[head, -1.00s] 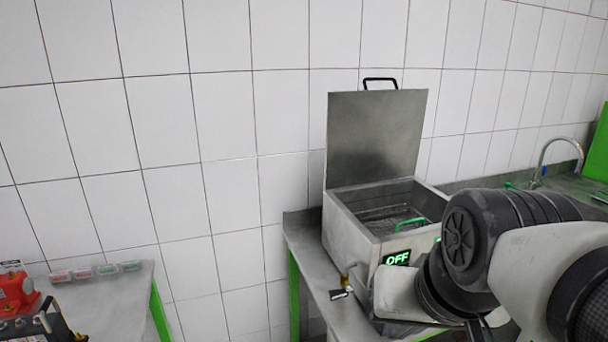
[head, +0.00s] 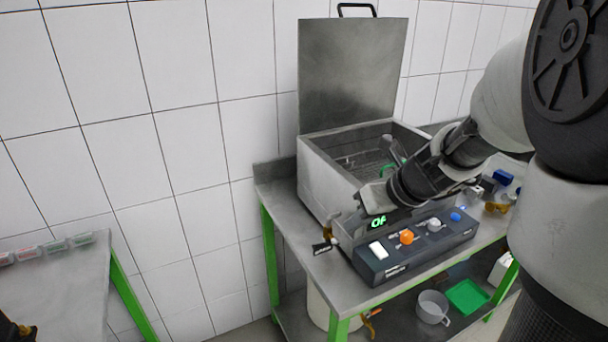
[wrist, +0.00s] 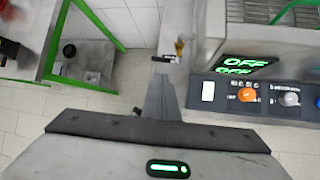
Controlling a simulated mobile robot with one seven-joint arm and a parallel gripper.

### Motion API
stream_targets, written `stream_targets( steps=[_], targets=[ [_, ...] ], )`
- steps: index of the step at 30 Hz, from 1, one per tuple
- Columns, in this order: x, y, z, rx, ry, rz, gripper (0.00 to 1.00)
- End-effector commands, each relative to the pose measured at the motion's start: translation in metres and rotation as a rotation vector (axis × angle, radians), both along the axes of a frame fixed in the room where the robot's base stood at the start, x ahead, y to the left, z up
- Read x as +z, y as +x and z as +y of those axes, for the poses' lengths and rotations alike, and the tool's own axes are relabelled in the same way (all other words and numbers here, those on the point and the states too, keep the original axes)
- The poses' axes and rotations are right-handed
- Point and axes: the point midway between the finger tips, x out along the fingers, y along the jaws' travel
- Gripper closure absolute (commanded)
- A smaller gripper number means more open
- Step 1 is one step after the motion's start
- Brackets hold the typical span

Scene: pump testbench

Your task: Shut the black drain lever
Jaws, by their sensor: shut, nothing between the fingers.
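The black drain lever (head: 323,248) is on a brass drain valve (head: 334,226) at the front left corner of the steel bath (head: 330,180). In the wrist view the lever (wrist: 164,59) lies crosswise, left of the brass body (wrist: 180,46). My gripper (wrist: 161,80) is shut and empty, its fingertips just below the lever in that picture. I cannot tell whether they touch it. In the head view my gripper's body is in front of the bath, right of the valve, and its fingertips are hard to make out.
A control box (head: 415,247) with an orange knob (head: 406,237) stands before the bath, right of the lever. The bath's lid (head: 352,75) is up. A gap separates the left table (head: 60,275).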

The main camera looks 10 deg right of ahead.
Motion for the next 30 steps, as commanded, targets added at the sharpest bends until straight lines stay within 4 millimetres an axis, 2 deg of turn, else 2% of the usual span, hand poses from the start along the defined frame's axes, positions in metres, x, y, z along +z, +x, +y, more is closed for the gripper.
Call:
stream_targets(
  steps=[9, 15, 21, 30],
  targets=[
    [-0.058, 0.03, 0.022, 0.005, 0.001, 0.003, 1.0],
    [-0.087, 0.048, 0.034, 0.005, -0.001, 0.001, 1.0],
    [-0.102, 0.058, 0.041, 0.005, -0.002, 0.0, 1.0],
    [-0.104, 0.061, 0.042, 0.005, -0.004, -0.001, 1.0]
  ],
)
